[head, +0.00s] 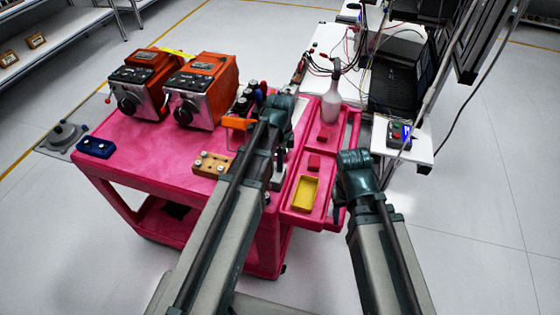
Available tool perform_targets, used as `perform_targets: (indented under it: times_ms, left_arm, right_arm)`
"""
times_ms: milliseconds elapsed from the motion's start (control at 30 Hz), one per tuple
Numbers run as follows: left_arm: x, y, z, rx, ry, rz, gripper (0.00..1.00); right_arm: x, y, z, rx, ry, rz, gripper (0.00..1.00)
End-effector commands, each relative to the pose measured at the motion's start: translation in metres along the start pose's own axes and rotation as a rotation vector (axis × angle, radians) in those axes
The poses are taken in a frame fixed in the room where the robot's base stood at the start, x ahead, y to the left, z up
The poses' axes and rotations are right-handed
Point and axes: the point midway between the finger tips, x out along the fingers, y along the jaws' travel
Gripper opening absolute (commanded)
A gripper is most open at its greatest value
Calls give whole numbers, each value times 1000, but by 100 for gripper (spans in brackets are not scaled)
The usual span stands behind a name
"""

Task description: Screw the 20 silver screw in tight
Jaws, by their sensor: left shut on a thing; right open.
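A small wooden block (212,164) with several small screw-like pieces sits on the pink cart top, left of my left arm. I cannot tell which is the silver screw at this size. My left gripper (277,178) is over the cart near its right part, just right of the block. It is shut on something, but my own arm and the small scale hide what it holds. My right gripper (338,214) is open, beside the cart's right edge near the yellow tray. Its fingers are barely visible.
Two orange machines (205,90) stand at the cart's back left. A blue block (95,147) lies at the left corner. A yellow tray (305,194), red blocks (314,162) and a spray bottle (332,100) occupy the right side. The front left cart surface is clear.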

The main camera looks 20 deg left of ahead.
Motion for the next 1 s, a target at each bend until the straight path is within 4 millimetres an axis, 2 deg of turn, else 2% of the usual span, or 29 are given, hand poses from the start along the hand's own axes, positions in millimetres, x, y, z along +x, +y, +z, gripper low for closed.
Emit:
perform_targets:
  times_ms: [33,267,1000]
  left_arm:
    - [0,0,0,40,0,0,0]
    - [-4,0,0,31,0,0,0]
    - [-32,0,0,28,0,0,0]
  right_arm:
    - [0,0,0,0,0,0,50]
    - [-4,0,0,0,0,0,50]
    - [-32,3,2,0,0,0,50]
